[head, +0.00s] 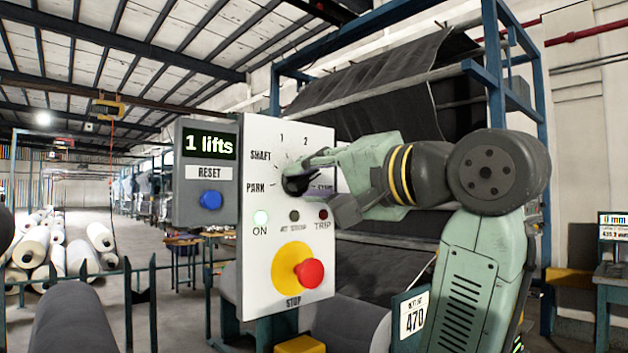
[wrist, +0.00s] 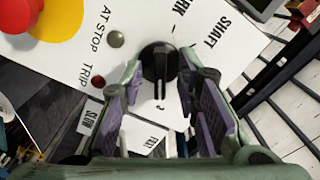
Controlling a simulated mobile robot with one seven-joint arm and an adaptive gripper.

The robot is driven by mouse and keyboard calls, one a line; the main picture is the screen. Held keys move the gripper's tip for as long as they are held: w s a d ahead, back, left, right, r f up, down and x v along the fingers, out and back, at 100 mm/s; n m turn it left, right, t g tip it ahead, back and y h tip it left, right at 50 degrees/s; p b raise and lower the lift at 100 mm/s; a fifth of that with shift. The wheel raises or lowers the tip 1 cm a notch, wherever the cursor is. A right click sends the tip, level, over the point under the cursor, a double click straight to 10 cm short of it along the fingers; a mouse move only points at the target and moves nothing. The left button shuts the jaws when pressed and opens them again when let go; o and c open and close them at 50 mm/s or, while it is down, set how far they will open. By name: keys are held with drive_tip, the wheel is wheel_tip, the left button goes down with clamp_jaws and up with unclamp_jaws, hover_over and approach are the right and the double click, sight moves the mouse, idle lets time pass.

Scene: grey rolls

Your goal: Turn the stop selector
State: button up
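The stop selector (head: 296,186) is a black round knob on a white panel (head: 262,290), with the marks PARK, SHAFT, 1 and 2 around it. Further marks on its right are partly hidden by my gripper. My gripper (head: 291,176) is at the knob, reaching in from the right. In the wrist view the knob (wrist: 158,62) shows between the tips of my gripper (wrist: 160,70). The purple-padded fingers stand apart, one on each side of the knob. Small gaps seem to show, but contact is unclear. I cannot tell surely which mark the knob points to.
A red stop button (head: 309,273) sticks out lower down. A grey box (head: 207,225) at left reads "1 lifts" and has a blue RESET button (head: 210,200).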

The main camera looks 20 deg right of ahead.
drive_tip(key=v, duration=1.2)
idle(0.5)
